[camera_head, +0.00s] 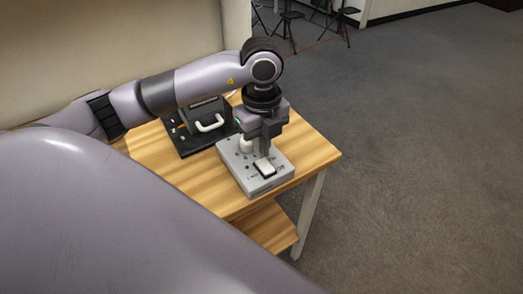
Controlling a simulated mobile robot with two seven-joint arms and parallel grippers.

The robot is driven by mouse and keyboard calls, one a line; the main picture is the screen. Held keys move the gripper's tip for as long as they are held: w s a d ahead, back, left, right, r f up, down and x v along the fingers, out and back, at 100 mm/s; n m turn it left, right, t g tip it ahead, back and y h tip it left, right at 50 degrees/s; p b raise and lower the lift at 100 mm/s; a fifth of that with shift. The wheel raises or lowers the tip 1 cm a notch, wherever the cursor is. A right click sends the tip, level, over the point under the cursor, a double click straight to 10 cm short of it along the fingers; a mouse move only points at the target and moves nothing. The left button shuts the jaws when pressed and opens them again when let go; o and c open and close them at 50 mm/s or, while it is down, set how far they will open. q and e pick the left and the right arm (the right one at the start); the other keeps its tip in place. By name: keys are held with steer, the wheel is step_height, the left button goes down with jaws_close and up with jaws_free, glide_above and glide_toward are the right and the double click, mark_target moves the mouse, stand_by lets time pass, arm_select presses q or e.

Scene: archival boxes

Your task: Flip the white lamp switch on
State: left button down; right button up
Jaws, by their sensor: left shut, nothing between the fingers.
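A grey switch box (256,184) sits on the wooden table near its right front edge. A white rocker switch (265,167) in a dark frame is on the box's top, toward the front. My left gripper (262,155) points down over the box, shut and empty, with its tips just behind the white switch. I cannot tell whether the tips touch it. A white round knob (244,144) on the box shows beside the gripper, partly hidden. The switch's on or off position is too small to tell. My right gripper is not in view.
A black device with a white handle (210,124) stands on the table behind the box, partly behind my left arm. The wooden table (312,151) has bare top at the right and front left. Tripods (290,25) stand far back on open grey carpet.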

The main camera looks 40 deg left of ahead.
arm_select(q)
steer(key=shift+f, duration=1)
